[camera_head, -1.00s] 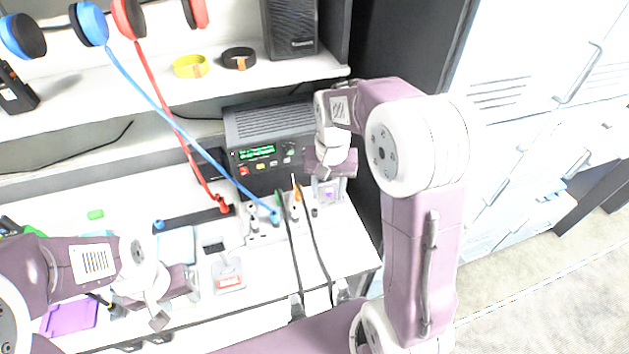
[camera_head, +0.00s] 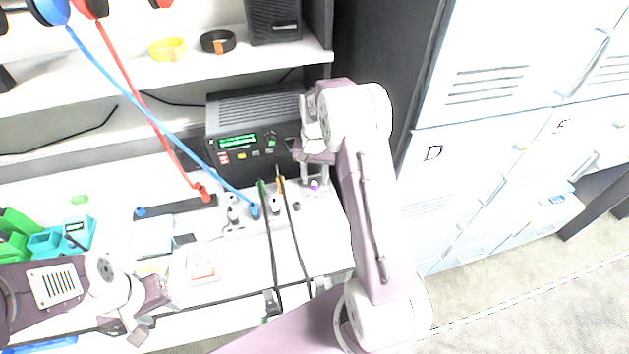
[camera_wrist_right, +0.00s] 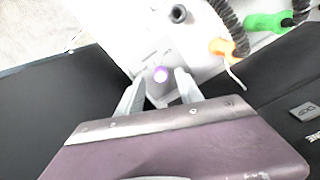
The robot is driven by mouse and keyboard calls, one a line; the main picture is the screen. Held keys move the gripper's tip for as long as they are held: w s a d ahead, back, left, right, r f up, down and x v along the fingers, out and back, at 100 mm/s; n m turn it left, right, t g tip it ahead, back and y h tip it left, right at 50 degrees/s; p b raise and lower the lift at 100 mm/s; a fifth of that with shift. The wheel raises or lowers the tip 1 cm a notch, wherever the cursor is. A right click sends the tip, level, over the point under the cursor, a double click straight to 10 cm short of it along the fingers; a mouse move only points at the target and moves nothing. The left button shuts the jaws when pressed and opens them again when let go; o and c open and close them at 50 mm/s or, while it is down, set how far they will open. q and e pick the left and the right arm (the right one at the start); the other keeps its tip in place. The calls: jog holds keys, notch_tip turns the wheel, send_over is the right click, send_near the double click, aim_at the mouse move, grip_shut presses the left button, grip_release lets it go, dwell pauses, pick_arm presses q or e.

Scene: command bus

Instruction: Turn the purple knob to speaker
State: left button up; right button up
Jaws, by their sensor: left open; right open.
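The purple knob (camera_wrist_right: 160,74) sits on a small light panel. In the right wrist view it lies between and just beyond the fingertips of my right gripper (camera_wrist_right: 157,85), which is open around an empty gap. In the head view the knob (camera_head: 314,184) is a small purple spot below my right gripper (camera_head: 317,178), close to the fingers. I cannot tell whether the fingers touch it. The markings near the knob are too small to read. My left gripper (camera_head: 145,318) is open and empty at the lower left, far from the knob.
A black radio (camera_head: 240,140) with a green display stands behind the knob. Black cables with green and orange plugs (camera_head: 280,183) stand just left of the knob. Blue and red cords hang further left. A dark cabinet side (camera_head: 380,70) rises close on the right.

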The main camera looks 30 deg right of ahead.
jog(key=shift+a+f, duration=0.1)
jog(key=shift+f, duration=0.75)
grip_shut()
